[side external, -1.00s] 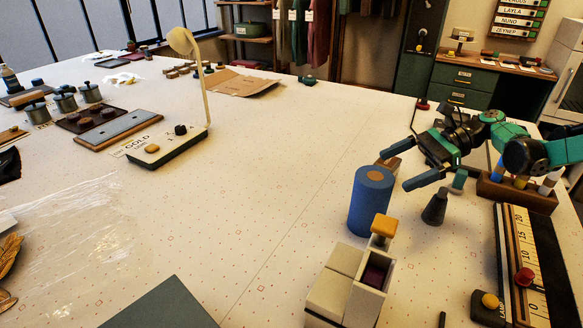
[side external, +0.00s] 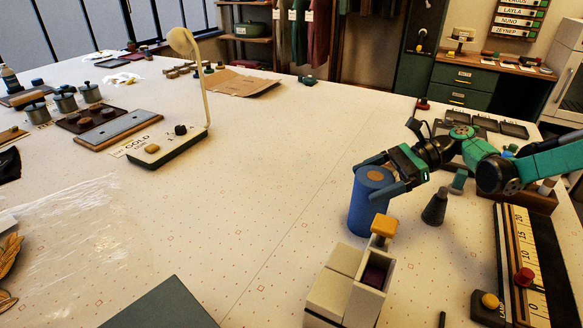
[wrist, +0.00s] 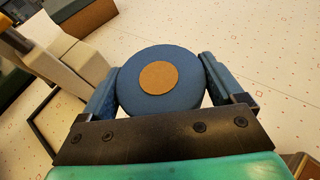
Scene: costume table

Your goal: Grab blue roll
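The blue roll (side external: 367,210) stands upright on the table, right of centre in the side view, with a brown disc on its top. In the wrist view the blue roll (wrist: 180,88) shows from above, between the two blue fingers. My gripper (side external: 378,180) reaches in from the right with one finger on each side of the roll's upper part. In the wrist view my gripper (wrist: 160,86) has its fingers apart and close to the roll's sides. I cannot tell whether they touch it.
A beige block box (side external: 345,285) with a yellow knob stands just in front of the roll. A dark grey cone (side external: 434,208) stands to its right. A ruler board (side external: 527,265) lies at the right. The table left of the roll is clear.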

